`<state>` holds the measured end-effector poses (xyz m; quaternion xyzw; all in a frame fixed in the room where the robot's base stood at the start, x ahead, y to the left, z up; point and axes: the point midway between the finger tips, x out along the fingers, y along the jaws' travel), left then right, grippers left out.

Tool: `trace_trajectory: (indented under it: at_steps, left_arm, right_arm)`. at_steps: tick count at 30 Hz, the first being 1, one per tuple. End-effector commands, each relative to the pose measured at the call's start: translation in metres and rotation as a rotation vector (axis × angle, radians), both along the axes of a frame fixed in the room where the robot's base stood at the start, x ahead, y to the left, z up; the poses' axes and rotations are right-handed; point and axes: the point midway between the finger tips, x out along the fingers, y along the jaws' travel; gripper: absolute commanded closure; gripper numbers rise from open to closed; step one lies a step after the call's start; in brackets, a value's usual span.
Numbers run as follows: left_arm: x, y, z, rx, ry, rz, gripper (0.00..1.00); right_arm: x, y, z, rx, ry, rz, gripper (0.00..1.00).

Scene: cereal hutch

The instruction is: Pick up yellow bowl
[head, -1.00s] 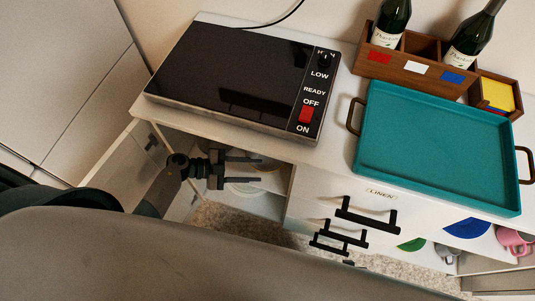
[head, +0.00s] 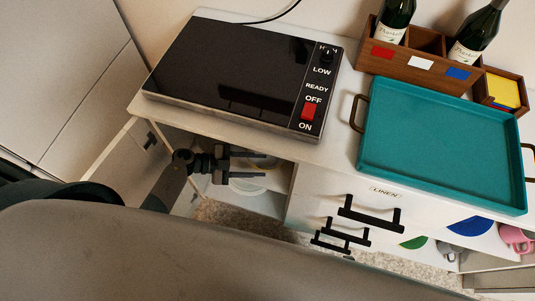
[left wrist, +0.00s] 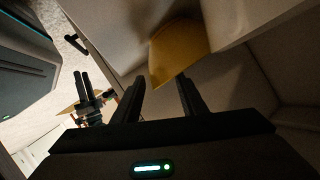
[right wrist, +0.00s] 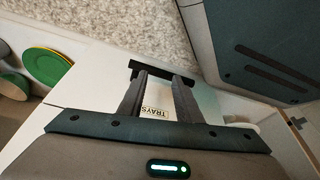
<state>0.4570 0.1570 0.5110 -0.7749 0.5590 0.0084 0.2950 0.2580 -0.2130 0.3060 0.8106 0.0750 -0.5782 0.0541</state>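A yellow object, which looks like the yellow bowl (left wrist: 180,52), is in the left wrist view inside the open cupboard, ahead of my left gripper (left wrist: 160,92). My left gripper is open and empty, with its fingertips just short of the bowl, apart from it as far as I can tell. In the head view my left gripper (head: 262,164) reaches into the cupboard opening under the counter; the yellow bowl is not visible there. My right gripper (right wrist: 155,82) is open near the black handle of a drawer labelled TRAYS; whether it touches the handle is unclear.
Pale dishes (head: 247,187) stand in the cupboard below my left gripper. The open cupboard door (head: 140,150) is to its left. Above are the counter, a black hotplate (head: 235,75) and a teal tray (head: 440,145). Black drawer handles (head: 370,214) stick out at right.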

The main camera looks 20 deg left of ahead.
Motion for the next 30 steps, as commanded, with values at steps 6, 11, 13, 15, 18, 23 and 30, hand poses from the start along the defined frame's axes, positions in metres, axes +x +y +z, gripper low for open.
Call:
trace_trajectory:
  at_steps: [6, 11, 13, 15, 18, 23, 30]
  left_arm:
    - [0.000, -0.002, 0.000, -0.001, -0.001, 0.000, 0.61]
    - [0.004, -0.015, -0.003, -0.004, 0.001, 0.000, 0.61]
    - [0.006, -0.023, -0.005, -0.005, 0.000, 0.001, 0.61]
    - [0.009, -0.031, -0.007, -0.004, 0.000, 0.001, 0.61]
    - [0.013, -0.040, -0.013, -0.003, 0.000, 0.001, 0.61]
    - [0.016, -0.047, -0.016, -0.001, 0.001, 0.000, 0.61]
    - [0.016, -0.047, -0.016, 0.000, 0.000, 0.000, 0.61]
  right_arm:
    - [0.000, 0.000, 0.000, 0.000, -0.001, 0.001, 0.69]
    - [0.002, 0.001, 0.002, 0.001, -0.009, 0.001, 0.69]
    - [0.003, 0.001, 0.003, 0.004, -0.018, 0.002, 0.69]
    - [0.004, 0.002, 0.003, 0.005, -0.025, 0.003, 0.69]
    - [0.002, 0.002, 0.000, 0.004, -0.020, 0.004, 0.69]
    - [-0.001, 0.002, -0.001, 0.003, -0.013, 0.004, 0.69]
    - [0.002, 0.004, 0.000, 0.006, -0.017, 0.003, 0.69]
